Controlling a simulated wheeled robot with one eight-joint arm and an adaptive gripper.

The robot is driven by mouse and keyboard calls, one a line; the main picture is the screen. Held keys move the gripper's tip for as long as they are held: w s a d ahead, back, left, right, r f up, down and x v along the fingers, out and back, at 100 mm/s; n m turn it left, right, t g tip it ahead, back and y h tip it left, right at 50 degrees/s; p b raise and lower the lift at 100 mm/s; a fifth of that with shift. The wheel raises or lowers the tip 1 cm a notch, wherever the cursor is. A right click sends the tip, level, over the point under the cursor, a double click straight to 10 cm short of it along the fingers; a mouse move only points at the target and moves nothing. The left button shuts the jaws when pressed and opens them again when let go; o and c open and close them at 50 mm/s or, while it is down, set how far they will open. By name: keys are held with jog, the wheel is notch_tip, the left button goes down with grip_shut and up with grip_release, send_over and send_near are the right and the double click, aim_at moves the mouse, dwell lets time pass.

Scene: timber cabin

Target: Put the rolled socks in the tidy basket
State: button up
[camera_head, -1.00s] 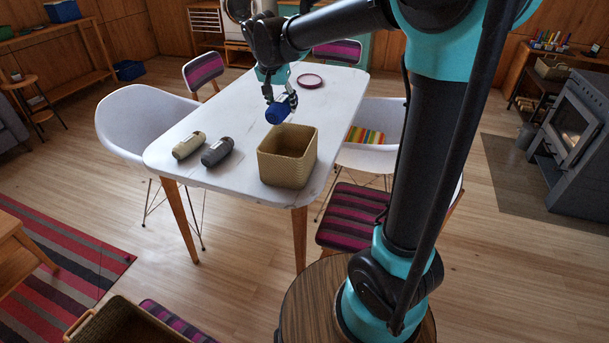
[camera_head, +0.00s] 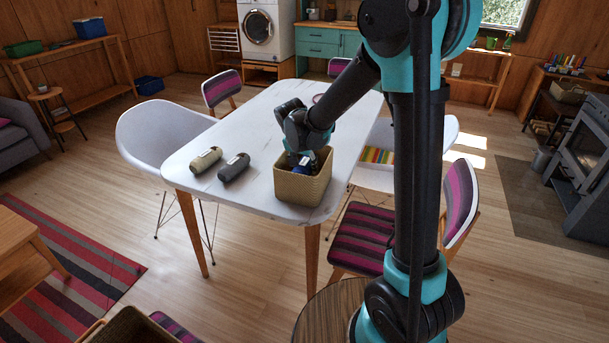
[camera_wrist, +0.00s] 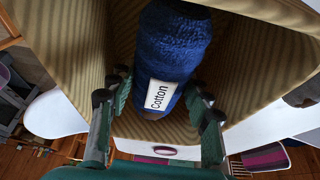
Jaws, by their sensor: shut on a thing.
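The tidy basket (camera_head: 297,189) is a tan woven box near the front edge of the white table. My gripper (camera_head: 302,168) reaches down into its opening. It is shut on the blue rolled socks (camera_wrist: 172,50), which bear a white "Cotton" label in the wrist view. The basket's ribbed walls (camera_wrist: 60,40) surround the blue roll there. Whether the roll touches the basket floor is hard to tell.
The white table (camera_head: 240,115) has free room behind the two rolls. White and striped chairs stand around it, with a white chair (camera_head: 160,135) at its left. A stove (camera_head: 585,125) stands far right. Another basket (camera_head: 130,328) is at the bottom left.

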jog(key=shift+f, duration=1.95)
jog(key=o, duration=1.2)
jog(key=shift+f, duration=0.1)
jog(key=v, duration=1.2)
